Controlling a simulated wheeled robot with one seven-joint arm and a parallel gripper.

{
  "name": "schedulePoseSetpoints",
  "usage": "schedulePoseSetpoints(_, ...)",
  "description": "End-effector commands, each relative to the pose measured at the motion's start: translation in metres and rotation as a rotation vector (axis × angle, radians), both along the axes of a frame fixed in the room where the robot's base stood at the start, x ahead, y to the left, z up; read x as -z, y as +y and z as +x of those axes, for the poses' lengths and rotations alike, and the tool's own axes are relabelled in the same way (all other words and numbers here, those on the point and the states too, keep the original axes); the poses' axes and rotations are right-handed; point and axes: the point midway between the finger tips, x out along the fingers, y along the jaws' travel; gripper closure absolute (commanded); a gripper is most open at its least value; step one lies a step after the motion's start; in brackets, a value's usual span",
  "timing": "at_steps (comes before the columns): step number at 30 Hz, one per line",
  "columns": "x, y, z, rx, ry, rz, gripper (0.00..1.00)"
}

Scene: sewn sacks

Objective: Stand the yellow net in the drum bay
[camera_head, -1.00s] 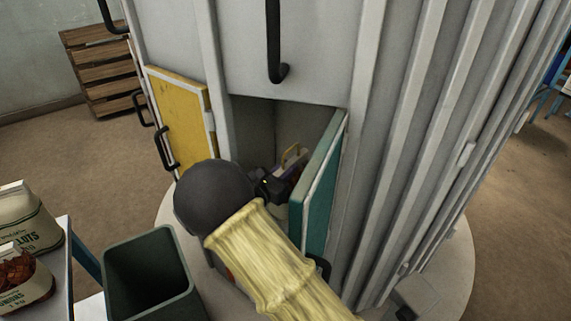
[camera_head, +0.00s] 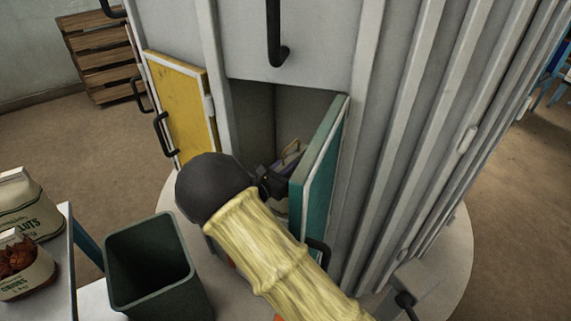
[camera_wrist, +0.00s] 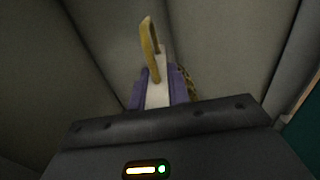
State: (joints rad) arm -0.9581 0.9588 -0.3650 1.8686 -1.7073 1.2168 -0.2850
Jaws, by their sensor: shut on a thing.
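The drum (camera_head: 400,110) is a tall grey ribbed cylinder. Its low bay (camera_head: 255,110) stands open, with a teal door (camera_head: 320,180) swung out on the right. My gripper (camera_wrist: 158,92) reaches into this bay. In the wrist view its purple fingers are shut on the yellow net (camera_wrist: 189,82), of which a white strip, a tall yellow handle loop and a bit of mesh show. The handle points up. In the head view the net's handle (camera_head: 293,147) shows inside the bay, left of the door. My wrist and the door hide the net's lower part and what it rests on.
A yellow door (camera_head: 180,105) is left of the bay. A dark green bin (camera_head: 150,260) stands at lower left. Sacks (camera_head: 28,205) sit on a table at far left. The teal door is close to my forearm's right side. A wooden crate stack (camera_head: 95,50) is behind.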

Motion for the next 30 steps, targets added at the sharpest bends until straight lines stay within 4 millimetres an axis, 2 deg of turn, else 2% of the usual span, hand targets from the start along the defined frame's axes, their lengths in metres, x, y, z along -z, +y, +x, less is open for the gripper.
schedulePoseSetpoints(1, -0.001, 0.000, 0.001, 0.001, -0.005, -0.001, 1.00)
schedulePoseSetpoints(2, 0.001, 0.000, 0.000, 0.000, 0.000, 0.000, 0.76)
schedulePoseSetpoints(4, 0.001, 0.000, 0.000, 0.000, 0.000, 0.000, 0.62)
schedulePoseSetpoints(5, 0.001, 0.000, 0.000, 0.000, 0.000, 0.000, 0.60)
schedulePoseSetpoints(17, -0.001, 0.003, -0.003, -0.002, 0.001, 0.000, 0.60)
schedulePoseSetpoints(23, -0.001, 0.020, -0.027, -0.005, 0.001, 0.000, 0.60)
schedulePoseSetpoints(30, -0.001, 0.046, -0.067, -0.004, 0.001, 0.001, 0.60)
